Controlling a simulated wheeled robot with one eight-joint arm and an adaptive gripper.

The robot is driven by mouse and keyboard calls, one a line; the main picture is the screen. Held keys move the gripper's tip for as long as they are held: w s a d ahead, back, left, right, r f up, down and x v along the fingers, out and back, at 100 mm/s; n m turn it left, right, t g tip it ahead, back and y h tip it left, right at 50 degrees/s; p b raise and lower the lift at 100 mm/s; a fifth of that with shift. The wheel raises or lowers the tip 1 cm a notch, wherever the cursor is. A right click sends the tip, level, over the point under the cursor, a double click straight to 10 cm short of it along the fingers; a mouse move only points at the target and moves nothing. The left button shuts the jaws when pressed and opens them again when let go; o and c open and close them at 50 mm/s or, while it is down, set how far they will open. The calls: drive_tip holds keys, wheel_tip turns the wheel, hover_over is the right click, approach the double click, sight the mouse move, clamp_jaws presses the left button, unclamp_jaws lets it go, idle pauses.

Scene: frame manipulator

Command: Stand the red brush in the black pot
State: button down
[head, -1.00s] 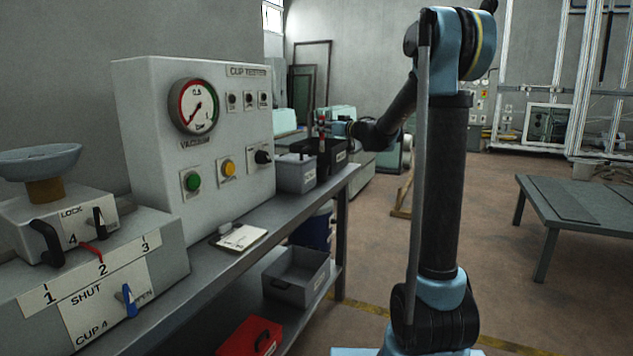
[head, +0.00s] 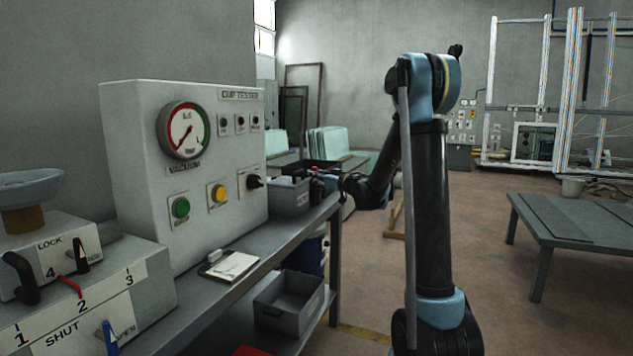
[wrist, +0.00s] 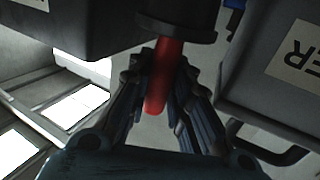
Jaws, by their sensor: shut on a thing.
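My gripper (wrist: 165,95) is shut on the red brush (wrist: 165,78), whose red handle shows between the fingers in the wrist view. The black pot (wrist: 178,20), a round dark thing with a rim, is at the top of that view. The brush meets or overlaps its rim; how far it reaches inside is hidden. In the head view my gripper (head: 328,182) is small, at the bench's far end by the bins, with a bit of red showing. The pot is not clearly seen there.
A grey bin (head: 289,199) and a black bin (head: 318,164) stand close by at the bench's far end. The grey bin also shows in the wrist view (wrist: 265,100). The cup tester (head: 130,130) and a notepad (head: 232,266) are nearer.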

drive_tip(key=shift+f, duration=0.2)
drive_tip(key=c, duration=1.5)
unclamp_jaws()
drive_tip(key=shift+f, duration=0.1)
drive_tip(key=shift+o, duration=0.2)
